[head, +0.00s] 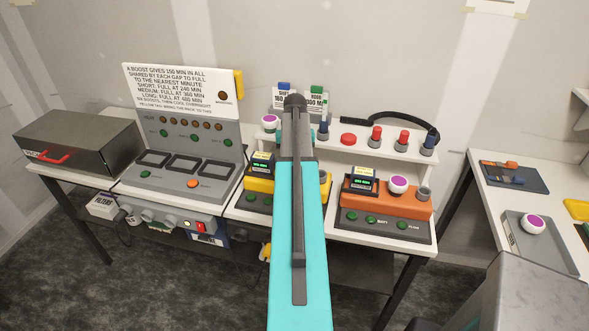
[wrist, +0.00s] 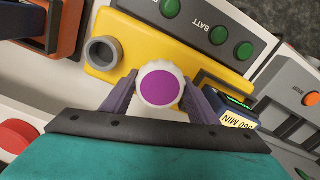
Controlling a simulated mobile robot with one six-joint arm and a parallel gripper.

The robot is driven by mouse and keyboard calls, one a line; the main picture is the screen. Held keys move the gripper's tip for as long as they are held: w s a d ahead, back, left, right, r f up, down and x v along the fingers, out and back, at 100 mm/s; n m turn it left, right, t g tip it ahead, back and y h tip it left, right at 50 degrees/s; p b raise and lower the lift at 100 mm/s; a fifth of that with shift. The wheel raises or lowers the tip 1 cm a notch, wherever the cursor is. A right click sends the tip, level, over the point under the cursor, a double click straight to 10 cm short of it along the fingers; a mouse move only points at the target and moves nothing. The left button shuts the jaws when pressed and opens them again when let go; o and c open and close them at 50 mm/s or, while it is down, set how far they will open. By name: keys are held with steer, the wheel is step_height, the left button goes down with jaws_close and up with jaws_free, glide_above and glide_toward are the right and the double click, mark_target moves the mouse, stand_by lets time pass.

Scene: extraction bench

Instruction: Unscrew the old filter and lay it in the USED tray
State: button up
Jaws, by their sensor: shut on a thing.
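In the wrist view, my gripper (wrist: 160,82) is shut on a round white filter (wrist: 160,68) with a purple top. The filter is over the yellow unit (wrist: 135,35), beside its grey round port (wrist: 103,53). I cannot tell whether it is still screwed in, as its lower part is hidden. In the head view, my arm hides the gripper and most of the yellow unit (head: 259,184). A grey tray (head: 556,257) on the right table holds another purple-topped white filter (head: 532,223); its label is too small to read.
An orange unit (head: 385,212) with its own purple-topped filter (head: 398,184) stands right of the yellow one. A rack (head: 350,155) with several coloured-top items stands behind. A charger panel (head: 185,165) and dark box (head: 80,140) are left. A second tray (head: 515,178) is on the right table.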

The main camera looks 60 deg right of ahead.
steer(key=n, duration=0.4)
steer(key=shift+s+a, duration=0.1)
steer(key=shift+s, duration=0.1)
steer(key=n+p, duration=0.1)
steer(key=n, duration=0.2)
steer(key=shift+n, duration=0.4)
steer(key=n, duration=0.3)
steer(key=shift+n, duration=0.4)
steer(key=shift+n+p, duration=0.35)
steer(key=shift+n, duration=1.45)
steer(key=o, duration=1.2)
steer(key=shift+w+m, duration=0.1)
steer(key=shift+m, duration=0.2)
